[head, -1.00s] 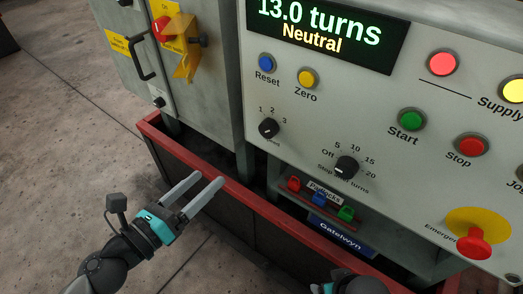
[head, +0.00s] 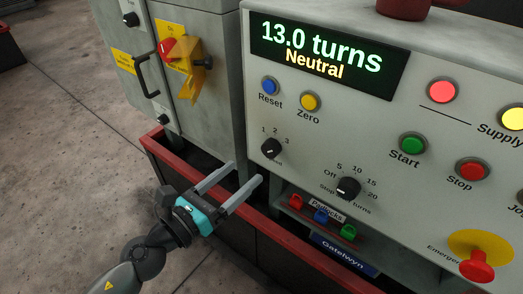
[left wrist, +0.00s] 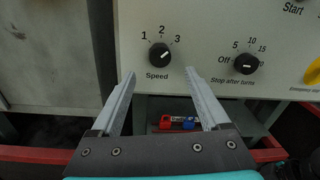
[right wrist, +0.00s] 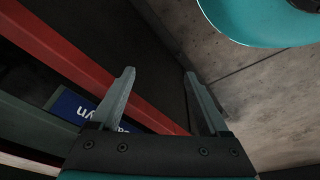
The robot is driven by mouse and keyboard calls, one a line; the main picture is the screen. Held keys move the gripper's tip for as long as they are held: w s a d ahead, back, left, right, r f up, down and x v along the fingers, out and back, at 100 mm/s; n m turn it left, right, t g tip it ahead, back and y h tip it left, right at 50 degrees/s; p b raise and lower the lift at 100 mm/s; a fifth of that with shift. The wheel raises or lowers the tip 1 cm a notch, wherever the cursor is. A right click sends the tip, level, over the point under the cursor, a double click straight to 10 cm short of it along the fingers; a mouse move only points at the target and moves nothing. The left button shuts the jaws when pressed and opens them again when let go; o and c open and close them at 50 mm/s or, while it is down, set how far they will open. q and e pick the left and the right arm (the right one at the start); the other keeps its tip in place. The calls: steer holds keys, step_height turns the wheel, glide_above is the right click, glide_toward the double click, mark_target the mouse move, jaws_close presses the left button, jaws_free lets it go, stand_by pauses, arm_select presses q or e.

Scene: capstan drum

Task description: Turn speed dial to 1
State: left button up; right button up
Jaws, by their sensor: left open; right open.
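The speed dial (head: 271,149) is a black knob on the grey panel, below the Reset button, with marks 1, 2 and 3 above it. In the left wrist view the speed dial (left wrist: 160,54) shows a light pointer line that appears turned toward 3. My left gripper (head: 245,172) is open and empty, below and in front of the dial. In its wrist view the open fingers (left wrist: 160,72) point up at the panel, with the dial just beyond and between the tips. My right gripper (right wrist: 159,73) is open and empty, low by the red rail.
The stop-after-turns dial (head: 348,188) is right of the speed dial. Padlocks (head: 321,216) sit on a shelf below. A red rail (head: 279,232) runs in front of the panel. The display (head: 322,52) reads 13.0 turns, Neutral. The emergency button (head: 477,266) is at lower right.

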mark_target(267, 152)
arm_select(q)
steer(key=p+x, duration=0.1)
steer(key=x, duration=0.6)
steer(key=shift+w+d, duration=0.2)
steer(key=shift+d, duration=0.05)
arm_select(e)
steer(key=f, duration=0.1)
steer(key=s+f, duration=0.1)
steer(key=f, duration=0.1)
steer(key=shift+s+d+f, duration=0.1)
steer(key=shift+s+d, duration=0.25)
steer(key=shift+d, duration=0.05)
arm_select(q)
jaws_close()
